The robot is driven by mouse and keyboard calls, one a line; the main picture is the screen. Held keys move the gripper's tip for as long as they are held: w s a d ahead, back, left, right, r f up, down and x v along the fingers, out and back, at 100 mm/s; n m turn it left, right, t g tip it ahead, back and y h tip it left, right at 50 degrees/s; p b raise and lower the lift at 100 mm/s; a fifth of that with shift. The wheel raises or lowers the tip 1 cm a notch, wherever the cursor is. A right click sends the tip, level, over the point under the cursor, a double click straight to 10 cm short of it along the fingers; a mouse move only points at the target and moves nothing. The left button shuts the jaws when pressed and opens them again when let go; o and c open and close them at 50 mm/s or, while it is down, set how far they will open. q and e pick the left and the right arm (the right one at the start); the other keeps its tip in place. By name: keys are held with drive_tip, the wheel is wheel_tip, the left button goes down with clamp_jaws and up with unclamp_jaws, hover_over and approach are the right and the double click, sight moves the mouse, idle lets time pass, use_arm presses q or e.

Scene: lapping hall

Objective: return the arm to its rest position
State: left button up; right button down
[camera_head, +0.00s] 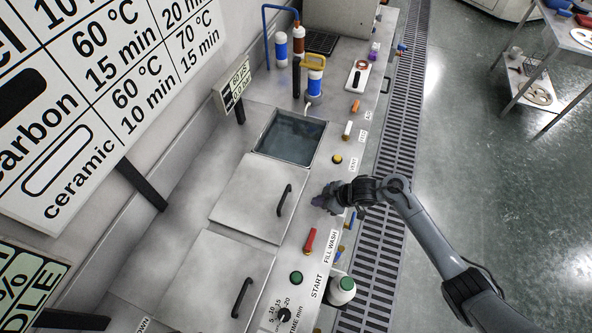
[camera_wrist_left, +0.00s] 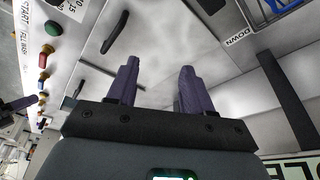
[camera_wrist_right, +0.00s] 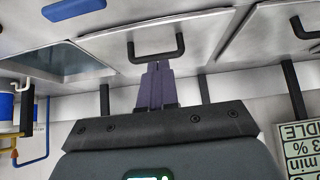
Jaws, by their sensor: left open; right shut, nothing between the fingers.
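My right arm comes in from the lower right in the head view. Its gripper (camera_head: 324,199) is over the front panel, to the right of the middle lid's black handle (camera_head: 284,200) and apart from it in that view. In the right wrist view the purple fingers (camera_wrist_right: 156,68) are together with nothing between them, and a black lid handle (camera_wrist_right: 133,54) shows just beyond their tips. My left gripper (camera_wrist_left: 157,75) shows only in its own wrist view, its two fingers apart and empty, with steel lids beyond.
The steel bench has an open liquid-filled tank (camera_head: 290,137), a closed middle lid (camera_head: 245,205) and a nearer lid (camera_head: 218,283). Open floor (camera_head: 480,150) lies right of the grating.

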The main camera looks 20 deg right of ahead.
drive_tip(key=s+a+r+m+g+h, duration=0.1)
drive_tip(key=s+r+m+h, duration=0.3)
drive_tip(key=s, duration=0.9)
drive_tip(key=s+r+m+g+h, duration=0.15)
drive_tip(key=s+r+m, duration=0.35)
drive_tip(key=s, duration=0.9)
wheel_tip(320, 180, up, 16)
drive_tip(key=w+n+p, duration=0.1)
drive_tip(key=p, duration=1.4)
drive_tip(key=shift+t, duration=0.45)
drive_tip(key=shift+a+f, duration=0.1)
